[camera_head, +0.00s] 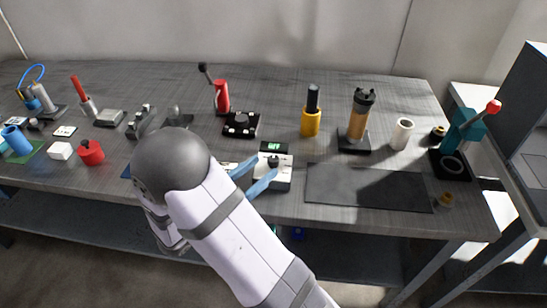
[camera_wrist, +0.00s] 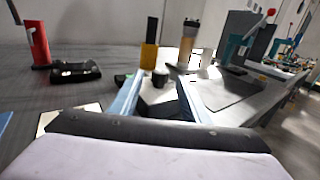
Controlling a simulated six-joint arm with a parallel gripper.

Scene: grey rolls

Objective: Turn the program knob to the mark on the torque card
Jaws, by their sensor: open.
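The white program unit (camera_head: 283,178) stands near the front middle of the bench, with a lit green display (camera_head: 274,147) at its back. Its dark knob (camera_head: 273,161) is on top and also shows in the wrist view (camera_wrist: 160,77). My gripper (camera_head: 265,167) is open, its two blue fingers reaching over the unit. In the wrist view the knob appears between the fingertips, with gaps at both sides; I cannot tell whether they touch. A pale card (camera_head: 229,166), possibly the torque card, is mostly hidden behind my arm; its mark cannot be read.
A dark mat (camera_head: 366,188) lies right of the unit. Behind stand a black box with a dial (camera_head: 241,124), a red lever tool (camera_head: 221,97), a yellow-based driver (camera_head: 311,119) and a brown-bodied grinder (camera_head: 358,122). A teal press (camera_head: 463,135) stands at the right end.

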